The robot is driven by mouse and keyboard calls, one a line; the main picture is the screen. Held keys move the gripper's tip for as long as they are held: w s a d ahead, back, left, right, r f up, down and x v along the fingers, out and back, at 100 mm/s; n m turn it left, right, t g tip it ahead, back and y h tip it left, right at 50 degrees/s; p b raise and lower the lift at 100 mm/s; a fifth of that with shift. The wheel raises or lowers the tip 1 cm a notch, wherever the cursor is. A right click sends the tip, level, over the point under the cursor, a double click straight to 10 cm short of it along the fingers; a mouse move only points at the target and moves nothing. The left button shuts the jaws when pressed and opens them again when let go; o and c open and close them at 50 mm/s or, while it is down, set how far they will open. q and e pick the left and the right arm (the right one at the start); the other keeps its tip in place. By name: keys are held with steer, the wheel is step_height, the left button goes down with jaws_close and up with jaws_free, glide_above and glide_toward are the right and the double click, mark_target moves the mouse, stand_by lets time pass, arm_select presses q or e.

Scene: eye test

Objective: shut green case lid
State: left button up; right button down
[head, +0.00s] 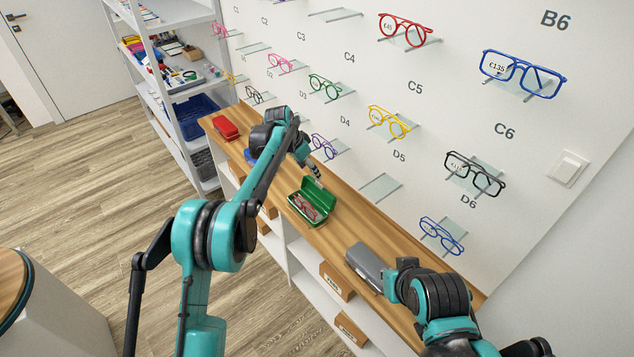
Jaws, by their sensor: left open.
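The green case (322,199) sits on the wooden counter in the head view. Its lid stands up on the wall side, and the case is open. A pair of reddish glasses (306,207) lies inside it. My left gripper (318,178) is open, small in the picture, just above and behind the raised lid. I see a small gap between them but cannot tell whether they touch. My right arm comes in at the lower right; its gripper does not show.
On the counter (352,228) are a red case (226,128), a blue case (250,156) partly behind my left arm, and a grey case (366,264) beside my right arm. Glasses hang on the wall behind. Counter between the green and grey cases is clear.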

mark_target(319, 184)
arm_select(q)
steer(key=b+x, duration=0.2)
steer(key=x, duration=0.6)
steer(key=shift+w+d+f+b, duration=0.1)
steer(key=shift+d+f+b, duration=0.2)
steer(key=shift+f, duration=0.05)
jaws_close()
steer(key=shift+a, duration=0.1)
steer(key=shift+s+a+f+t+h+b, duration=0.15)
steer(key=shift+s+a+t+h+b, duration=0.7)
steer(key=shift+a+t+h+b, duration=0.45)
steer(key=shift+s+a+f+t+h+b, duration=0.2)
steer(key=shift+s+a+t+h+b, duration=0.75)
steer(key=shift+h, duration=0.65)
